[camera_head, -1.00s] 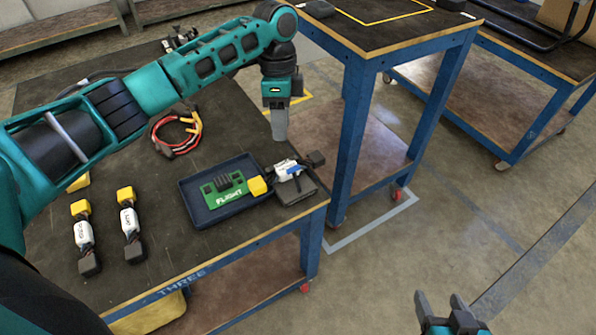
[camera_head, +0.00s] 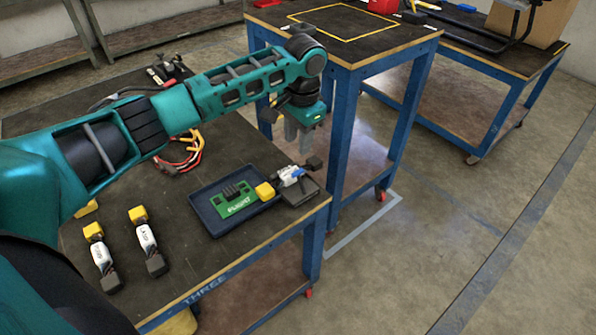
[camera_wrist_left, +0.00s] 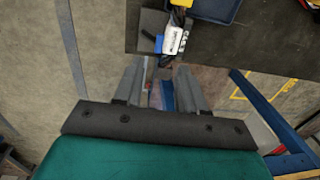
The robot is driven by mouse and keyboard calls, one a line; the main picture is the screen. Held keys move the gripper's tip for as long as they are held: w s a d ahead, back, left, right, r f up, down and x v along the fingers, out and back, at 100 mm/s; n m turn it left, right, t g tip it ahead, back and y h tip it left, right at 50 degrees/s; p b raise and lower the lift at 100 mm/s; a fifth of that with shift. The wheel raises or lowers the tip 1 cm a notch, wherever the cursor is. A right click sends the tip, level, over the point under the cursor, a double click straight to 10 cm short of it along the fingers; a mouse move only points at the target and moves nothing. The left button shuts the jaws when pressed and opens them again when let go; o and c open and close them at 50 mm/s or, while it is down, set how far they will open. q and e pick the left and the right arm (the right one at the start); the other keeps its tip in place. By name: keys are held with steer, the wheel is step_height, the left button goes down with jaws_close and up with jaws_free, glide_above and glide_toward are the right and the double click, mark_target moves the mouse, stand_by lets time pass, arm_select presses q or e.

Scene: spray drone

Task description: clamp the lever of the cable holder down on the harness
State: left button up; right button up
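My right gripper is out of view.
A dark blue tray (camera_head: 206,216) holding a green FLIGHT board (camera_head: 237,201) sits left of the harness. Two more harnesses (camera_head: 146,238) (camera_head: 101,258) and red cables (camera_head: 184,155) lie on the table. A taller blue-framed table (camera_head: 345,110) stands close behind the gripper.

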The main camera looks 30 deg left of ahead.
mark_target(296, 173)
arm_select(q)
steer(key=f, duration=0.3)
steer(key=f+b, duration=0.1)
steer(key=f, duration=0.3)
steer(key=a+f+b, duration=0.1)
steer(key=f, duration=0.3)
steer(key=shift+w, duration=0.15)
steer(key=shift+c, duration=0.3)
